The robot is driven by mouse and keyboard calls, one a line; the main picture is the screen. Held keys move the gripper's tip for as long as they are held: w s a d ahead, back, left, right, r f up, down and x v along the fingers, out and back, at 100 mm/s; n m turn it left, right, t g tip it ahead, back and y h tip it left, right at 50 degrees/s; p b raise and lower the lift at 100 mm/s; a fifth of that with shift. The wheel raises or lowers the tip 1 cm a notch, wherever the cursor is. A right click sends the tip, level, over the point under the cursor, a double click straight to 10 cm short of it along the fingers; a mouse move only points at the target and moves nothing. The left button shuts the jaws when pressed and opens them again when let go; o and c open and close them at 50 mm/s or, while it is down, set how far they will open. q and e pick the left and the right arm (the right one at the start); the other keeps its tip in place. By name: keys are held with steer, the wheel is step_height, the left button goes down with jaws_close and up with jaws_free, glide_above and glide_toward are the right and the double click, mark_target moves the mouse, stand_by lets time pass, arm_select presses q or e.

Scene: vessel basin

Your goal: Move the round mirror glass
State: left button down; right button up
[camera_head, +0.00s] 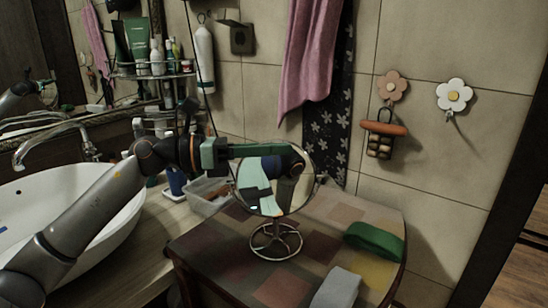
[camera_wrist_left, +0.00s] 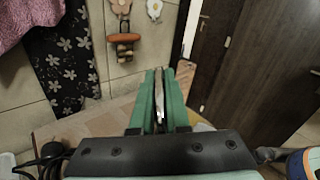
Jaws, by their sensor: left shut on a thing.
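The round mirror glass (camera_head: 293,192) stands upright on its wire stand (camera_head: 277,241) on the patchwork-topped table. It reflects part of my arm and gripper. My left gripper (camera_head: 248,151) reaches in from the left and is shut on the upper edge of the mirror. In the left wrist view the green fingers (camera_wrist_left: 162,75) close on the mirror glass (camera_wrist_left: 159,92), which shows edge-on as a thin strip between them. The stand's ring base appears to rest on the table. My right gripper is not in view.
The table (camera_head: 213,244) also holds a green brush-like item (camera_head: 374,241) and a pale grey block (camera_head: 337,289) at right. A clear container (camera_head: 207,198) and the white basin (camera_head: 62,222) lie left. A pink towel (camera_head: 309,50) hangs behind; the tabletop's front left is clear.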

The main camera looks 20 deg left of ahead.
arm_select(q)
steer(key=shift+s+d, duration=0.1)
steer(key=shift+s, duration=0.05)
stand_by(0.4)
steer(key=c, duration=0.9)
jaws_free()
steer(key=b+v, duration=0.2)
steer(key=v, duration=1)
steer(key=shift+b, duration=0.3)
